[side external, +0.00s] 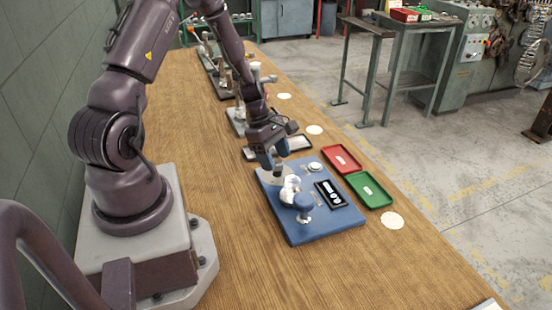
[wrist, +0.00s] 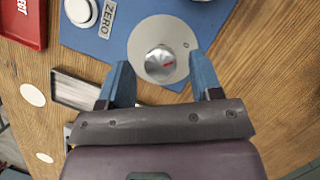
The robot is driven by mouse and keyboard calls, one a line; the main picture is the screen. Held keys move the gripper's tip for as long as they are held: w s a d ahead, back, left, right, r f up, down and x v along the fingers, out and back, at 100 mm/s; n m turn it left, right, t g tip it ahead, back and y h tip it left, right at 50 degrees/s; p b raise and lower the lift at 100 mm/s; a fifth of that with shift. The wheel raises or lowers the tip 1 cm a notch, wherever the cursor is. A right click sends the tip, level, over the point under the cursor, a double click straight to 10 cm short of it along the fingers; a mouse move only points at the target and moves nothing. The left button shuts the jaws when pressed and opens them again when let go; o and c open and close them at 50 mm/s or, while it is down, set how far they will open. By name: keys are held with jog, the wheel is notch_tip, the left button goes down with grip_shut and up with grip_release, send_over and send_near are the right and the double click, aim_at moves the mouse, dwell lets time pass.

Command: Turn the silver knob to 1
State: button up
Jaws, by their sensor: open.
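A small dark mark is on the plate to the right of the knob; I cannot make out a 1. My gripper (wrist: 163,75) is open, with one blue finger on each side below the knob in the picture and nothing between them. In the side external view my gripper (side external: 273,160) is over the back left part of the blue board (side external: 302,233), hiding the knob.
The board also carries a white and blue part (side external: 303,203), a black display panel (side external: 330,194) and a white button (side external: 315,166). A red tray (side external: 342,160) and a green tray (side external: 370,190) lie to its right. The wooden table (side external: 360,265) is clear in front.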

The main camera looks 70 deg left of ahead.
jog(key=shift+w+d+f, duration=0.1)
jog(key=shift+d+f, duration=0.05)
jog(key=shift+f, duration=0.25)
jog(key=c, duration=0.9)
